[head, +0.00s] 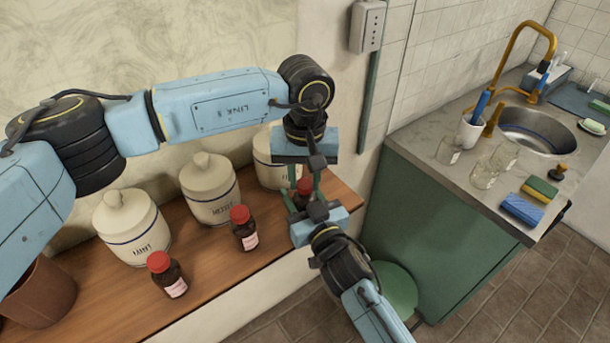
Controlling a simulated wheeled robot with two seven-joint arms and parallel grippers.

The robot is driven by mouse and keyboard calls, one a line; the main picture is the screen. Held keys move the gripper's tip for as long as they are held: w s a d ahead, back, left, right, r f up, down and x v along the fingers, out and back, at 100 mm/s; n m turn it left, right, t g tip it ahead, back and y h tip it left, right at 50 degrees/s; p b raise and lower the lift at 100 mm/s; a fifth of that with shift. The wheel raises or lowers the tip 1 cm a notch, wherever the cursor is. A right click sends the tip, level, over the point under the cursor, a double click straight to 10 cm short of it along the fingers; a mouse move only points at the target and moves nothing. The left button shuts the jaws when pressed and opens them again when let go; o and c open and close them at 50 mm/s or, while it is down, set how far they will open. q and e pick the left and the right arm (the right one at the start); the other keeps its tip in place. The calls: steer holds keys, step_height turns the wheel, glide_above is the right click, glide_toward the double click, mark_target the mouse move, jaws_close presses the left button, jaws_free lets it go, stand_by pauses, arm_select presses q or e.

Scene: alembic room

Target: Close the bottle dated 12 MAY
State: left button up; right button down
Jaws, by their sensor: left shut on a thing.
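Three small brown bottles with red caps stand on the wooden shelf: one at the front left (169,276), one in the middle (243,228), and one at the right (301,199). Their labels are too small to read a date. My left gripper (304,182) points down over the right bottle, its green fingers on either side of the red cap, shut on it. My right gripper (314,208) comes in from the lower right beside this bottle. The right fingers and most of the bottle's body are hidden, so I cannot tell whether they hold it.
Several cream lidded jars (208,190) stand along the wall behind the bottles. A brown pot (40,292) is at the shelf's left. On the right, a counter (455,185) holds glass jars, sponges and a sink. A green stool (395,285) stands below.

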arm_select(q)
steer(key=m, duration=1.1)
steer(key=o, duration=0.9)
steer(key=shift+r, duration=0.1)
steer(key=shift+r, duration=2.15)
steer(key=shift+c, duration=0.2)
